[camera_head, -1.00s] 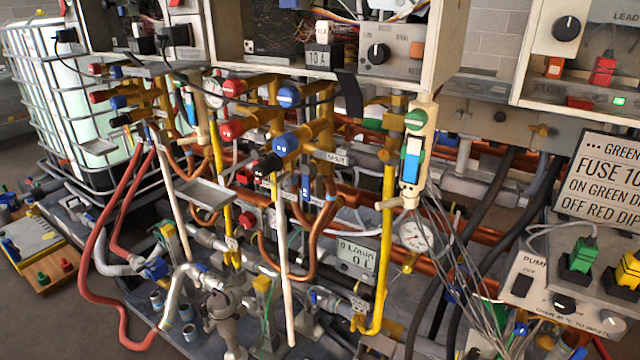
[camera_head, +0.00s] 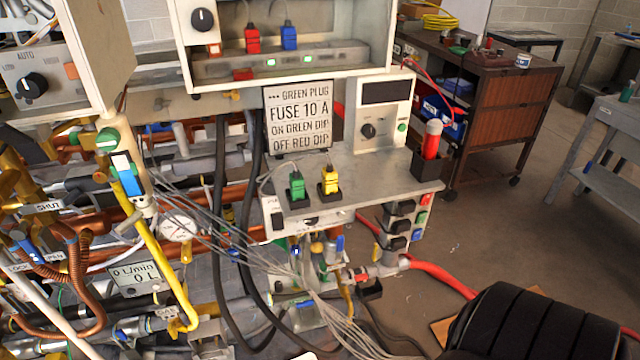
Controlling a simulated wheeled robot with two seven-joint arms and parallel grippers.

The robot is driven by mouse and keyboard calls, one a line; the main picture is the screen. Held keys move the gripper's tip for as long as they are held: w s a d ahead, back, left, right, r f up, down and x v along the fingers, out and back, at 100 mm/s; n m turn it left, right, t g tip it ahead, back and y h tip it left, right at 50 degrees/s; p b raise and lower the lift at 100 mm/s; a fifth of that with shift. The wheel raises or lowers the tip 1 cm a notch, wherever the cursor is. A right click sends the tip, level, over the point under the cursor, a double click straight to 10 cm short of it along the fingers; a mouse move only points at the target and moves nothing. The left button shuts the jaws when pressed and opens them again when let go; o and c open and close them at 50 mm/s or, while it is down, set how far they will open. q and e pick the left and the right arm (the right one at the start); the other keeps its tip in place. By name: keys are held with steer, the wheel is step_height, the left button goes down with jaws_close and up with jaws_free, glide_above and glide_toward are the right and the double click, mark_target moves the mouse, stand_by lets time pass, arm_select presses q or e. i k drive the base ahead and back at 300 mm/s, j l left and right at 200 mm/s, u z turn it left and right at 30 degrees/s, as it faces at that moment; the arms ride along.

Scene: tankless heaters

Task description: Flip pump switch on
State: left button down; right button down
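The pump switch (camera_head: 278,221) is a small dark rocker on the front left of the white control box (camera_head: 318,216), in the middle of the head view. The "PUMP" lettering above it is partly cut off by cables and small in the picture. I cannot tell the rocker's position. Neither gripper shows in the view. A black ribbed part at the bottom right appears to be mine, with no fingers visible.
Green (camera_head: 297,184) and yellow (camera_head: 330,180) plugs stand on the shelf above the switch. Black hoses (camera_head: 222,230) and grey wires (camera_head: 262,262) hang close to its left and below. A sign (camera_head: 298,116) stands behind. Open floor (camera_head: 510,240) lies to the right.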

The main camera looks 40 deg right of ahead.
mark_target(277, 222)
steer(key=j+z, duration=0.1)
steer(key=z, duration=0.85)
steer(key=j+z, duration=0.15)
steer(key=z, duration=0.3)
